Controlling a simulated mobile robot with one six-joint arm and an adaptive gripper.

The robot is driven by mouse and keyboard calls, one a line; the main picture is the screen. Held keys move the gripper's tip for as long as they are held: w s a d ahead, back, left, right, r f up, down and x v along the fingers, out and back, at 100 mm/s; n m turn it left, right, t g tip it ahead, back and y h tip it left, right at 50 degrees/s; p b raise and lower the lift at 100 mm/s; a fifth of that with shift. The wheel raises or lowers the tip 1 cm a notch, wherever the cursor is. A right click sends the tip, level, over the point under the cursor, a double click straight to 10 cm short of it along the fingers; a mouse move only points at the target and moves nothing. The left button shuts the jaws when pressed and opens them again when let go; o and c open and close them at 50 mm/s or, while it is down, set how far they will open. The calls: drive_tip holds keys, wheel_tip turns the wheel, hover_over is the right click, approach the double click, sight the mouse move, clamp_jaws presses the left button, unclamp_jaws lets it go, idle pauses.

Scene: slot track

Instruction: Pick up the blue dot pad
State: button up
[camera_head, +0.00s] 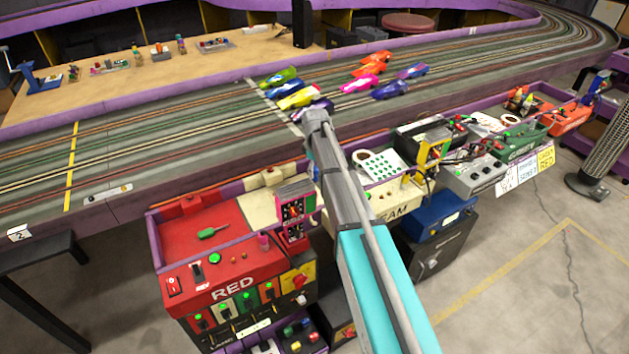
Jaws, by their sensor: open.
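A white sheet with rows of green dots (382,166) lies on the cream control station, just right of my arm. Its dots look green, and I cannot make out a pad with blue dots. My arm reaches up from the bottom edge to the near side of the track, covering part of the cream station. My gripper cannot be made out; the far end of the arm shows no fingers.
A red control box (225,268) holds a green-handled screwdriver (212,232). Several toy cars, including a pink one (360,84), stand on the slot track (180,140). A yellow tool (432,154) stands right of the dotted sheet. A blue box (440,212) sits below. Open floor lies at right.

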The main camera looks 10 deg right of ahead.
drive_tip(key=shift+f, duration=0.35)
idle(0.4)
clamp_jaws()
